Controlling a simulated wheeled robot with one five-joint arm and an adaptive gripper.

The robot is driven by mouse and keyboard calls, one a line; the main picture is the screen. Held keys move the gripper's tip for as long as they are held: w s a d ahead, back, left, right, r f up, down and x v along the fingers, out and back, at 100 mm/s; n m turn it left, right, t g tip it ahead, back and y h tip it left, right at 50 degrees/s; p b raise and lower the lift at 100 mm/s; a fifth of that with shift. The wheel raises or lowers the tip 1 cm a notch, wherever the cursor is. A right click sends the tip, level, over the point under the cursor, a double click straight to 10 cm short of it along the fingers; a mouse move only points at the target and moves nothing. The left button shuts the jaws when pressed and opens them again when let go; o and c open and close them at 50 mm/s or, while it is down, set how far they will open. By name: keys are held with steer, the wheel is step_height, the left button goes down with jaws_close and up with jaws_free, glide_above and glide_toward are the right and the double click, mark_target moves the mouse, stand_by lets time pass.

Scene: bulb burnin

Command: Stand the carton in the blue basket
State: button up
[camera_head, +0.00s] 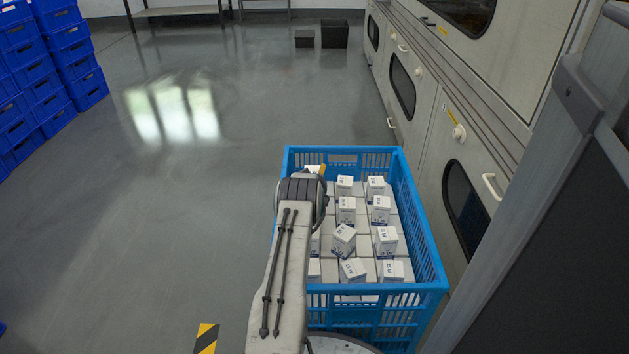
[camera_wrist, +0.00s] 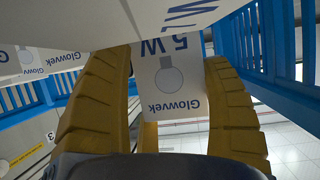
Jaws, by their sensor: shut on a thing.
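The blue basket (camera_head: 425,270) stands on the floor in front of me, holding several white cartons in rows. My gripper (camera_head: 316,172) is at its far left corner, mostly hidden by my arm in the head view. In the wrist view the two yellow fingers of my gripper (camera_wrist: 171,62) are shut on a white carton (camera_wrist: 180,85) printed with "5 W", "Glowvek" and a bulb drawing. Only a small part of the held carton shows in the head view. I cannot tell whether it touches the basket floor or its neighbours.
Other cartons (camera_head: 343,238) stand in the basket, some turned askew. A grey machine (camera_head: 440,110) with oval windows runs along the right. Blue crates (camera_head: 70,50) are stacked at the far left. Dark boxes (camera_head: 335,33) sit at the back. The floor left of the basket is clear.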

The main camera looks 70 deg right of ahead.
steer(key=shift+f, duration=0.6)
steer(key=o, duration=1.2)
steer(key=shift+r, duration=0.6)
steer(key=shift+a+r, duration=0.25)
steer(key=p+v, duration=0.4)
steer(key=v, duration=0.4)
steer(key=shift+s+a+r+p, duration=0.1)
steer(key=shift+a+r+p, duration=0.1)
steer(key=shift+a+p, duration=0.15)
steer(key=shift+p+v, duration=0.4)
steer(key=shift+v, duration=0.85)
